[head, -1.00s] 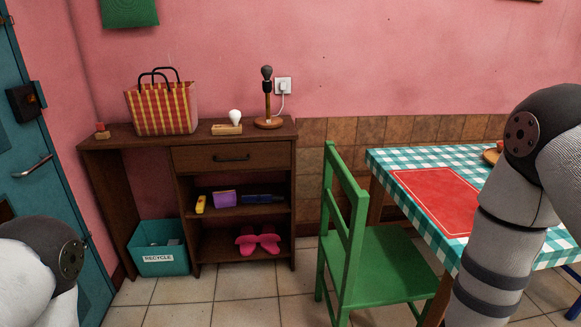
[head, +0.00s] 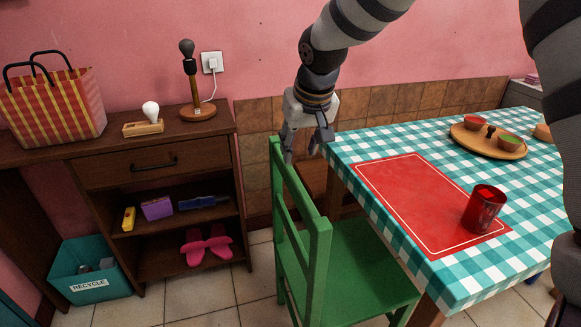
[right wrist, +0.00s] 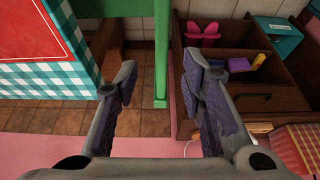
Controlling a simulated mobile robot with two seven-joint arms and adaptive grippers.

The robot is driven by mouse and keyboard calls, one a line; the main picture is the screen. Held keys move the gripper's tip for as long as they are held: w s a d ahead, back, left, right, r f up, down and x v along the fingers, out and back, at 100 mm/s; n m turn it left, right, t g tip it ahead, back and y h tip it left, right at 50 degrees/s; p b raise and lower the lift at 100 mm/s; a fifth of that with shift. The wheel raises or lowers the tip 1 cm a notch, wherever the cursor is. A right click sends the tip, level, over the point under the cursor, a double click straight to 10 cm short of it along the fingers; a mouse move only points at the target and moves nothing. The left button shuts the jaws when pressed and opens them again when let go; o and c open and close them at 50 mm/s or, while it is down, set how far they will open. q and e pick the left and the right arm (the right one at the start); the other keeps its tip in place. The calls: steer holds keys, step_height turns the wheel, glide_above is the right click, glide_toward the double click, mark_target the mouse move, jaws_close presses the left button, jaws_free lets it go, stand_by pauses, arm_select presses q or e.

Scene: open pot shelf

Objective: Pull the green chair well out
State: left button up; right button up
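The green chair (head: 352,262) stands at the left side of the table, its seat partly under the tabletop and its slatted back facing the cabinet. My right gripper (head: 303,148) is at the top far corner of the chair back, fingers pointing down. In the right wrist view my right gripper (right wrist: 156,80) is open, and a green upright of the chair (right wrist: 161,50) shows between its two fingers. I see no grip on it, and I cannot tell how deep the upright sits between the fingers. My left gripper is not in view.
The table (head: 385,148) has a checked cloth, a red mat (head: 415,200), a red cup (head: 484,208) and a round wooden tray (head: 475,146). A dark wooden cabinet (head: 200,150) stands left of the chair, with tiled floor (head: 200,303) between. A teal recycle bin (head: 85,272) stands at lower left.

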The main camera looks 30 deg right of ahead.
mark_target(294, 175)
steer(key=x, duration=0.5)
steer(key=b+x, duration=0.1)
steer(key=x, duration=0.5)
steer(key=shift+s+a+f, duration=0.15)
steer(key=shift+f, duration=0.15)
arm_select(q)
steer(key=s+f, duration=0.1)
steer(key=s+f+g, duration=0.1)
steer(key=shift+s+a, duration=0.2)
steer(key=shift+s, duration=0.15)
arm_select(e)
jaws_close()
